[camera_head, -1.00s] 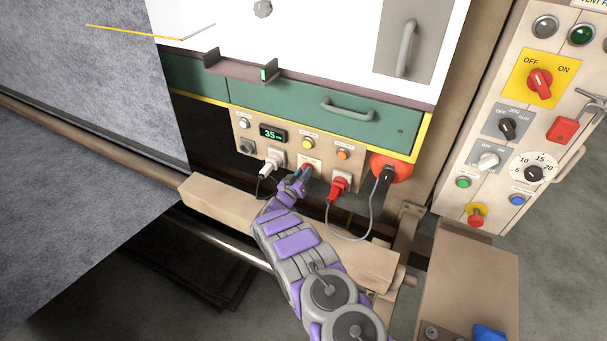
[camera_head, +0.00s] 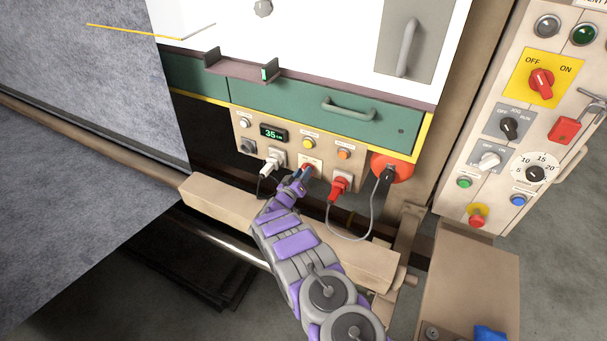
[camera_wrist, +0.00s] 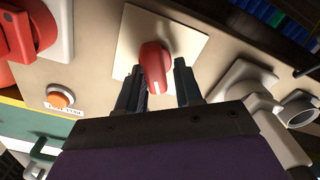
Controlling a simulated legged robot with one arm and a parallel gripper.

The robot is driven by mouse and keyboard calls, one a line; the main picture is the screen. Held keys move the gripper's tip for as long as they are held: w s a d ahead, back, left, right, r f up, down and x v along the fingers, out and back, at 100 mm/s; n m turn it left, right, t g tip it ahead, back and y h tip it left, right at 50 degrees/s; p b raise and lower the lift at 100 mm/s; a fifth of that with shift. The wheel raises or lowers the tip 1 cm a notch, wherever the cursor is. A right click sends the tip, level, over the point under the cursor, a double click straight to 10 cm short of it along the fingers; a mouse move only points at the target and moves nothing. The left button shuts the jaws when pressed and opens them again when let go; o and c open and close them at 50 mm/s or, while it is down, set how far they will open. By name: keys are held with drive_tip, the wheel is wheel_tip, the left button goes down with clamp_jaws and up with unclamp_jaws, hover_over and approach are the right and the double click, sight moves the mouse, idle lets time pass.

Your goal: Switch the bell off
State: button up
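A red rotary knob (camera_wrist: 155,62) on a square cream plate (camera_wrist: 190,45) fills the middle of the wrist view. In the head view it sits on the low beige panel (camera_head: 326,176), partly hidden by my gripper (camera_head: 300,180). In the wrist view my gripper (camera_wrist: 160,75) has its two dark fingers apart, one on each side of the knob. The left finger is close to the knob and the right finger shows a gap. Whether either touches it, I cannot tell. The label by the knob is too small to read, so a bell marking is not confirmed.
A white plug (camera_head: 269,166) is left of the knob and a red plug (camera_head: 338,187) right of it. A black plug with a grey cable (camera_head: 371,210) hangs further right. A beige beam (camera_head: 220,205) lies below. A control box (camera_head: 500,120) stands at right.

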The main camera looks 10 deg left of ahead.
drive_tip(key=shift+o, duration=1.2)
drive_tip(key=shift+a, duration=0.1)
drive_tip(key=shift+r, duration=0.1)
drive_tip(key=p+v, duration=0.3)
drive_tip(key=v, duration=1.4)
drive_tip(key=shift+s, duration=0.2)
drive_tip(key=shift+w, duration=0.1)
